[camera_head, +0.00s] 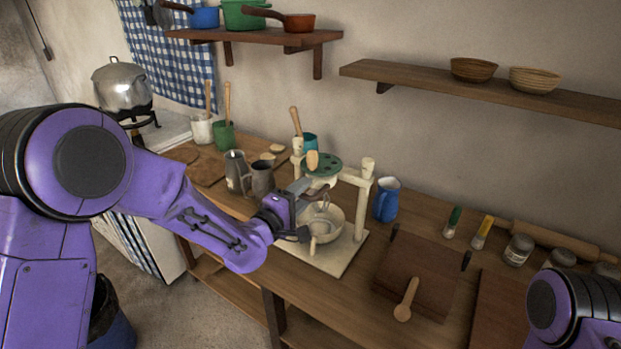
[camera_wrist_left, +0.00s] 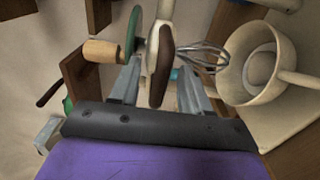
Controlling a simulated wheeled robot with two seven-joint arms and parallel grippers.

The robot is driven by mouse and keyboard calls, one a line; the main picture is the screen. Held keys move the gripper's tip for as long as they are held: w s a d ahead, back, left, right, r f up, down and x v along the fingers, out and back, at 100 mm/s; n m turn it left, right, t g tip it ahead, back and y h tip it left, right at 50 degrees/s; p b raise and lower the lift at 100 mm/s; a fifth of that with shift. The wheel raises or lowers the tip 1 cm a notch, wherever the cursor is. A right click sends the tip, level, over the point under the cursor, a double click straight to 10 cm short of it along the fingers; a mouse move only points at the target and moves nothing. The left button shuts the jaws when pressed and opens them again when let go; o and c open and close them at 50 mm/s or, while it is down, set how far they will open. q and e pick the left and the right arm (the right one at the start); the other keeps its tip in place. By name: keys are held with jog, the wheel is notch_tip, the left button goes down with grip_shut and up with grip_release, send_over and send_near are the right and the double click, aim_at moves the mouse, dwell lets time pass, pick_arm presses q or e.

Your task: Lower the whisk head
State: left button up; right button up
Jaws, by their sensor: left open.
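A cream-framed hand mixer (camera_head: 360,185) stands on a pale base board on the counter, with a green wheel (camera_head: 327,166) and wooden knob (camera_head: 312,160) on top. A cream bowl (camera_head: 334,217) sits on the base. In the left wrist view the wire whisk head (camera_wrist_left: 208,57) is beside the bowl (camera_wrist_left: 285,75), and a dark brown handle (camera_wrist_left: 160,72) hangs from the cream shaft. My left gripper (camera_head: 303,210) is at the mixer's front left. Its open fingers (camera_wrist_left: 158,82) stand either side of the brown handle; contact is unclear. My right gripper is out of view.
Two grey jugs (camera_head: 262,180) stand left of the mixer and a blue jug (camera_head: 386,199) right of it. A dark board (camera_head: 425,270) with a wooden spoon (camera_head: 406,302) lies at right. A shelf (camera_head: 440,83) runs above.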

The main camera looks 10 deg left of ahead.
pick_arm(q)
grip_shut()
jog(key=shift+s+f, duration=0.1)
jog(key=shift+f, duration=0.05)
notch_tip(320, 180, down, 8)
jog(key=b, duration=0.6)
jog(key=shift+r, duration=0.2)
grip_release()
jog(key=shift+r, duration=0.1)
